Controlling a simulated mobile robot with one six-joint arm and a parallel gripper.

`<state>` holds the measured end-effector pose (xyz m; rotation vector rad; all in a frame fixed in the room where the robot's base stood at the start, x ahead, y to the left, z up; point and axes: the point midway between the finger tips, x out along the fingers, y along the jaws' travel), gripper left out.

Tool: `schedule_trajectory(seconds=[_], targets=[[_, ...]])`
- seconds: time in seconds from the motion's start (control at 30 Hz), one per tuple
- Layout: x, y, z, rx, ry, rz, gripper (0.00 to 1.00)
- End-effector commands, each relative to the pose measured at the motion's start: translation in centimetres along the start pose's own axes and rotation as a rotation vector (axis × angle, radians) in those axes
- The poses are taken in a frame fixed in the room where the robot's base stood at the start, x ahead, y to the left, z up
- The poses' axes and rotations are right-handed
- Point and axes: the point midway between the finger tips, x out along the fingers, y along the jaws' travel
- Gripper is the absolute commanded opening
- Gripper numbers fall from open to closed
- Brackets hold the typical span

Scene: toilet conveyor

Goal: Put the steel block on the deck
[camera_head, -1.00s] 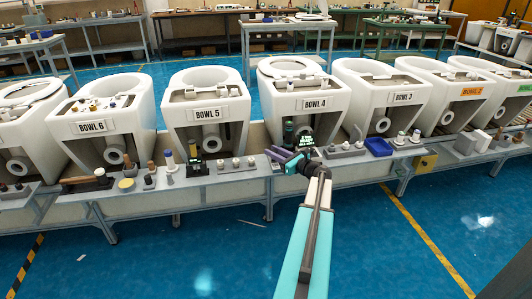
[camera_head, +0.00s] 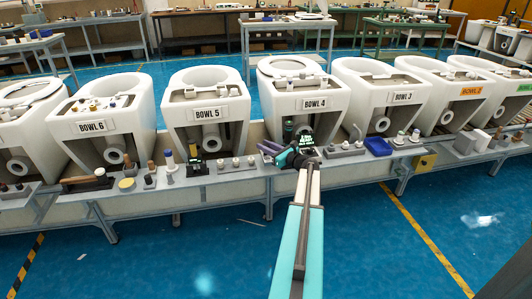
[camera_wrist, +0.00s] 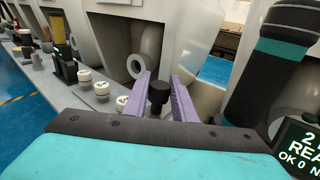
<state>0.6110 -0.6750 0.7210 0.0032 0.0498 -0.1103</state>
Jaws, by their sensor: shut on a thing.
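My gripper (camera_head: 270,148) is over the grey shelf (camera_head: 225,178) in front of the bowls, between Bowl 5 and Bowl 4. In the wrist view its two purple fingers (camera_wrist: 160,98) are on either side of a dark knob-topped thing (camera_wrist: 158,94). The lower part of this thing is hidden behind the wrist, and I cannot tell if it is the steel block. The deck may be the white top of Bowl 4 (camera_head: 337,92); no label confirms this. My arm hides part of the shelf below Bowl 4.
Several small white-topped parts (camera_wrist: 102,90) line the shelf at left. A blue tray (camera_head: 378,147) sits farther right.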

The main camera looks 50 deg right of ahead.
Motion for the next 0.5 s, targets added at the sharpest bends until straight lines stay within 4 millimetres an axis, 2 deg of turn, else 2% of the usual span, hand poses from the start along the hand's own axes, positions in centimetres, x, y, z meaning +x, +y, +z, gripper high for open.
schedule_trajectory(seconds=[0.23, 0.5], targets=[[0.2, -0.1, -2.5, 0.002, -0.001, 0.000, 0.00], [0.1, 0.0, -3.0, 0.000, -0.002, 0.000, 0.00]])
